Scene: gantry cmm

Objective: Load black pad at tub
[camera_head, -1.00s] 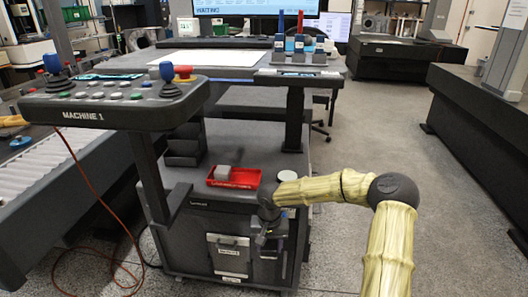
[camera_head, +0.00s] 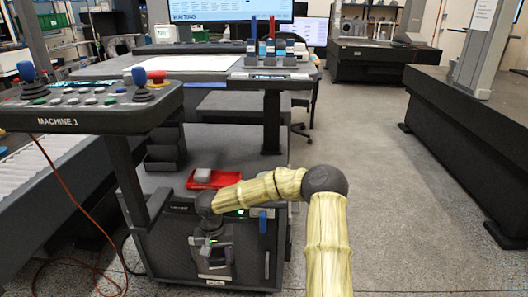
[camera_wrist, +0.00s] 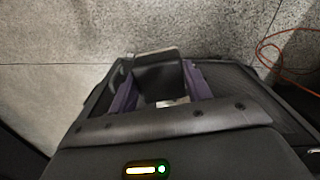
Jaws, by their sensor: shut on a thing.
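My gripper (camera_head: 214,252) hangs in front of the grey cart (camera_head: 160,235), near its front panel. In the wrist view my gripper (camera_wrist: 160,95) has its two purplish fingers on either side of a dark, flat-faced thing (camera_wrist: 158,78), which looks like the black pad. It is shut on it. I cannot tell whether this tray is the tub.
A control console (camera_head: 90,108) marked MACHINE 1 overhangs the cart at left. Open floor (camera_head: 400,230) lies to the right, before a long dark granite bench (camera_head: 470,120).

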